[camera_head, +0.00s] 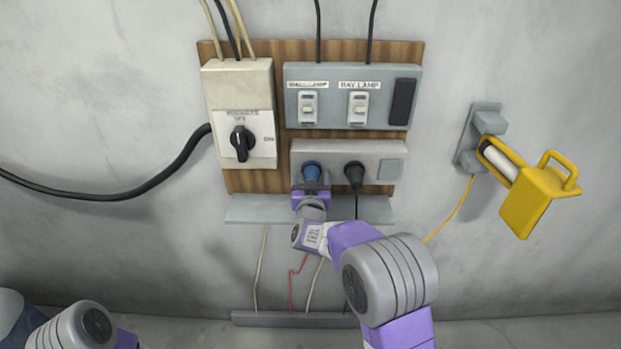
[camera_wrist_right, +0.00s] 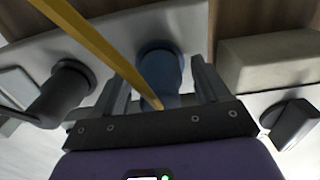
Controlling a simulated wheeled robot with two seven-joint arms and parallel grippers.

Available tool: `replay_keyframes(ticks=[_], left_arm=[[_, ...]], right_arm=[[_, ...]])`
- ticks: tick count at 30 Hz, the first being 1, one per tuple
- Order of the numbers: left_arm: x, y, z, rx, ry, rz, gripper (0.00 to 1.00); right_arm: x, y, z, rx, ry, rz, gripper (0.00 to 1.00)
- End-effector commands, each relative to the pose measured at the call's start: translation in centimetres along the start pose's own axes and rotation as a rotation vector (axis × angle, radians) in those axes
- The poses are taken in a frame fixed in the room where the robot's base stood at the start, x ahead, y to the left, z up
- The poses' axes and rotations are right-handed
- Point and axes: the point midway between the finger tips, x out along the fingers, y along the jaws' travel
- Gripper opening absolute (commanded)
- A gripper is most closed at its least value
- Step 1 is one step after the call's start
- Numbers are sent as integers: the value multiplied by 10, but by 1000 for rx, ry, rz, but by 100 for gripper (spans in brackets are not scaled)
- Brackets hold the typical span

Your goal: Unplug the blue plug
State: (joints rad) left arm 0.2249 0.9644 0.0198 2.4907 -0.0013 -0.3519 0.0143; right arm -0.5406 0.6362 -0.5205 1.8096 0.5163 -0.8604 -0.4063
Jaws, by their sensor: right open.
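The blue plug (camera_head: 312,171) sits in the left socket of the grey socket panel (camera_head: 334,151). My right gripper (camera_head: 311,184) is at the plug from below. In the wrist view the blue plug (camera_wrist_right: 161,72) stands between the two open fingers of my right gripper (camera_wrist_right: 160,78). I see gaps beside the plug, and I cannot tell whether either finger touches it. The plug's lower part is partly hidden by the gripper in the head view. Part of my left arm shows at the bottom left, but its gripper is out of view.
A black plug (camera_head: 354,175) sits just right of the blue one, with its cord hanging down. A rotary switch (camera_head: 242,142) is at the left, and two lamp switches are above. A grey ledge (camera_head: 375,208) lies below. A yellow strip (camera_wrist_right: 95,45) crosses the wrist view.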

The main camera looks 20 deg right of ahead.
Motion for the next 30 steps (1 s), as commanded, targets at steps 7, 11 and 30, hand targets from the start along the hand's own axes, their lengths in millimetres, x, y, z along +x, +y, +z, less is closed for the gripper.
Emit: replay_keyframes(ticks=[7, 11, 30], left_arm=[[0, 0, 0, 0, 0, 0, 43], [0, 0, 0, 0, 0, 0, 43], [2, 0, 0, 0, 0, 0, 43]], right_arm=[[0, 0, 0, 0, 0, 0, 47], [0, 0, 0, 0, 0, 0, 27], [-14, 0, -1, 1, 2, 0, 0]])
